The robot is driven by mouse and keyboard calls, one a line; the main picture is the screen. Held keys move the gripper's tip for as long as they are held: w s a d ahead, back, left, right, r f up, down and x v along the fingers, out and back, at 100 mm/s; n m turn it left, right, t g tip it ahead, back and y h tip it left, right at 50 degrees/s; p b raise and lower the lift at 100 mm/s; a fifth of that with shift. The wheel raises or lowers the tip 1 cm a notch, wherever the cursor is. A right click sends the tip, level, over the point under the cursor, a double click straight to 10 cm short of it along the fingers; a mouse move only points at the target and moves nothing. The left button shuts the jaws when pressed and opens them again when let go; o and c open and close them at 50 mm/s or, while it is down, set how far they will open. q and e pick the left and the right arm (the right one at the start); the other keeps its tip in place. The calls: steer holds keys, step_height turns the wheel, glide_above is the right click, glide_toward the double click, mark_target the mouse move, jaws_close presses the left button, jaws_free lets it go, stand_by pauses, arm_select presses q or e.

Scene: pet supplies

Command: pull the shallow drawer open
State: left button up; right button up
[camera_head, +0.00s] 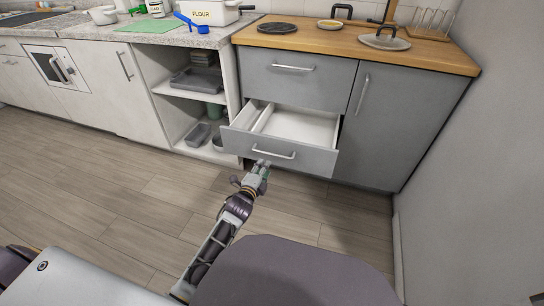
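A grey drawer (320,160) under the wooden counter stands pulled out, and its white inside with a divider shows. It looks empty. Its bar handle (275,152) is on the front. The closed grey drawer (320,90) above it has its own bar handle (293,68). My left gripper (262,165) is at the left end of the open drawer's handle, with its fingertips at or just below the bar. The fingers are too small to tell whether they grip the handle. My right gripper is not in view.
Open shelves with grey trays (195,80) are left of the drawers. A tall grey cupboard door (390,130) is on the right, beside a wall (480,170). A hob plate (278,28) and dishes stand on the counter. The wood floor (130,190) is clear.

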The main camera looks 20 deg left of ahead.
mark_target(272, 155)
arm_select(q)
steer(key=shift+w+d+f+b, duration=0.1)
steer(key=shift+w+f+b, duration=0.5)
steer(key=shift+w, duration=1.2)
steer(key=shift+w+d+f+b, duration=0.15)
steer(key=shift+w+b, duration=0.75)
steer(key=shift+w, duration=0.9)
steer(key=shift+w+a+f+b, duration=0.1)
steer(key=shift+w+f+b, duration=0.5)
steer(key=shift+w, duration=1.2)
steer(key=shift+w+r, duration=0.15)
steer(key=shift+w, duration=0.1)
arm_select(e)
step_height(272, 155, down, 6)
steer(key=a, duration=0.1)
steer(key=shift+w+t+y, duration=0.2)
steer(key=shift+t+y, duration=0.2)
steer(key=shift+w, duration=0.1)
arm_select(q)
jaws_close()
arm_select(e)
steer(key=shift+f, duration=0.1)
